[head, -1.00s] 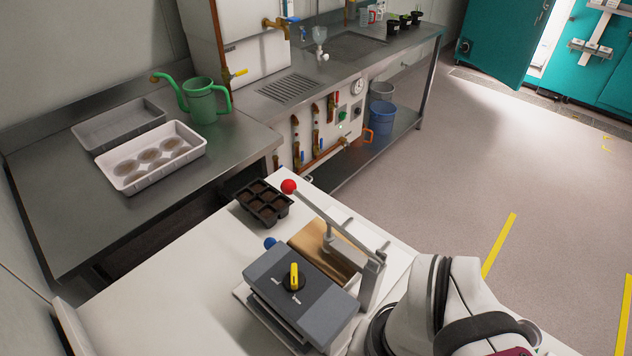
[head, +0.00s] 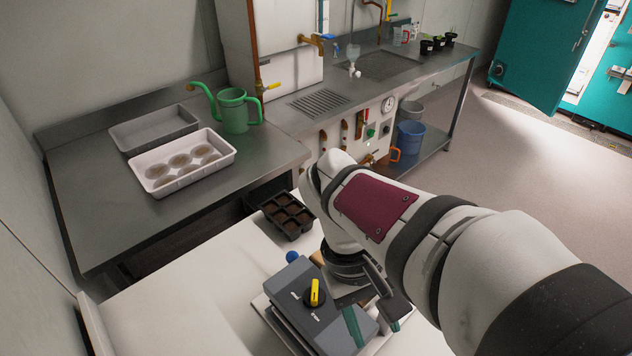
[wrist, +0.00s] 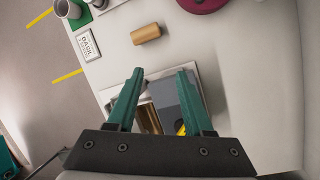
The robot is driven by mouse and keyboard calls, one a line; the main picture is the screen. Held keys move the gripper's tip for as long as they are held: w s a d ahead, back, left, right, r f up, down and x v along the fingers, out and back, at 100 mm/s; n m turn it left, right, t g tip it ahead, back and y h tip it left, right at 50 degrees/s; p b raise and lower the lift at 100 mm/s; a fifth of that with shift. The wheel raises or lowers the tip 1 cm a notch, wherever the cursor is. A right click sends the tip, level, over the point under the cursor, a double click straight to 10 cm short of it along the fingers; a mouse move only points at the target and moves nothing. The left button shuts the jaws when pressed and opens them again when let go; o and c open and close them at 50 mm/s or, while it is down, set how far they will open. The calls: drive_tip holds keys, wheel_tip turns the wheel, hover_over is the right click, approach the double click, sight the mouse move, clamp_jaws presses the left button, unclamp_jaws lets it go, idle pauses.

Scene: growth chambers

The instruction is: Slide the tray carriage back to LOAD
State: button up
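A grey box (head: 292,284) with a yellow knob (head: 314,292) stands on the white bench, with a blue ball (head: 292,257) behind it. Lettering beside the knob is too small to read. My gripper (head: 378,322) is over the right side of this apparatus, pointing down. In the wrist view my gripper (wrist: 160,74) has two green fingers spread apart with nothing between the tips. The grey box (wrist: 190,100) and part of a brown board show beyond and between the fingers. My arm hides the lever and most of the board; I cannot make out the carriage's position.
A black cell tray (head: 288,215) of soil sits behind the apparatus. A steel counter holds a white tray (head: 160,190) and a green watering can (head: 235,112). The bench's left part is clear.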

sight(287, 259)
drive_tip(key=w+a+f+n+t+h, duration=0.1)
drive_tip(key=w+a+n, duration=0.2)
drive_tip(key=w+a+f+n+t+h, duration=0.1)
drive_tip(key=w+a+n+h, duration=0.1)
drive_tip(key=w+a+n, duration=0.1)
drive_tip(key=w+a+f+n+h, duration=0.1)
drive_tip(key=w+a+n+h, duration=0.1)
drive_tip(key=w+a+n, duration=0.1)
drive_tip(key=shift+w+a+f+t, duration=0.2)
drive_tip(key=shift+w+a, duration=0.05)
drive_tip(key=shift+w, duration=0.25)
drive_tip(key=shift+w+a+f+t, duration=0.15)
drive_tip(key=shift+w+a+t, duration=0.05)
drive_tip(key=shift+w, duration=0.3)
drive_tip(key=a+f+n+t, duration=0.1)
drive_tip(key=a, duration=0.1)
drive_tip(key=w+a+f+n+t+h, duration=0.1)
drive_tip(key=a+n, duration=0.1)
drive_tip(key=w+a+f+n, duration=0.1)
drive_tip(key=a, duration=0.2)
drive_tip(key=shift+w+n+t+h, duration=0.25)
drive_tip(key=shift+n+t+h, duration=0.15)
drive_tip(key=a+f+n+t, duration=0.5)
drive_tip(key=a+n, duration=0.1)
drive_tip(key=a, duration=0.4)
drive_tip(key=shift+h, duration=0.4)
drive_tip(key=x, duration=1.5)
drive_tip(key=shift+d+f, duration=0.15)
drive_tip(key=shift+f, duration=0.2)
clamp_jaws()
